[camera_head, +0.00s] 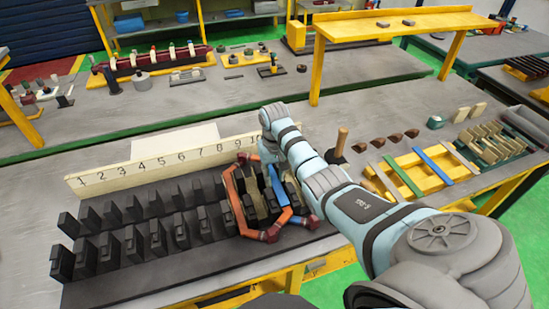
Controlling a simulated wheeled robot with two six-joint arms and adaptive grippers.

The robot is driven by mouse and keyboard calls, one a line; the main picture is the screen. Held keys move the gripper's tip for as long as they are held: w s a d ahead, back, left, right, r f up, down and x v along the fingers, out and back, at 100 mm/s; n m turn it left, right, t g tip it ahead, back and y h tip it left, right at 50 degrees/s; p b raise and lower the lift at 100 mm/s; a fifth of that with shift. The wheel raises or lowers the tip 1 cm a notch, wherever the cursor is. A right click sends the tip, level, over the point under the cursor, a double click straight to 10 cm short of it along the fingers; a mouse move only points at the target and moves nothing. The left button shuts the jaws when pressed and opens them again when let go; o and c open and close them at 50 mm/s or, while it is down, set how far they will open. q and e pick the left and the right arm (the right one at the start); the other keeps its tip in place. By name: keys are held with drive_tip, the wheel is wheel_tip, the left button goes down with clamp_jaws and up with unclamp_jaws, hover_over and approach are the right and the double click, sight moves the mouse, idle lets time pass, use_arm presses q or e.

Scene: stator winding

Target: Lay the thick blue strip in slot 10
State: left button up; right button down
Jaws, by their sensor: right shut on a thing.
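My right arm comes in from the right, and its wrist hangs over the right end of the dark slotted stator block (150,280). My right gripper (262,164) is mostly hidden behind the wrist. A thick blue strip (433,167) lies across the yellow rack on the right, well apart from the gripper. An orange loop (232,195) with red corners and a blue length (276,186) lie over the slots below the wrist. My left gripper is not in view.
The yellow rack (377,166) also bears a green strip (403,177) and pale strips. A wooden-handled mallet (340,146), several brown pieces (378,142) and a green container (435,122) stand behind it. A yellow shelf stands at the back.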

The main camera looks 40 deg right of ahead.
drive_tip(key=shift+f, duration=0.3)
drive_tip(key=c, duration=1.2)
unclamp_jaws()
drive_tip(key=shift+c, duration=0.2)
drive_tip(key=shift+r, duration=0.1)
drive_tip(key=shift+r+p, duration=0.5)
drive_tip(key=shift+r, duration=0.25)
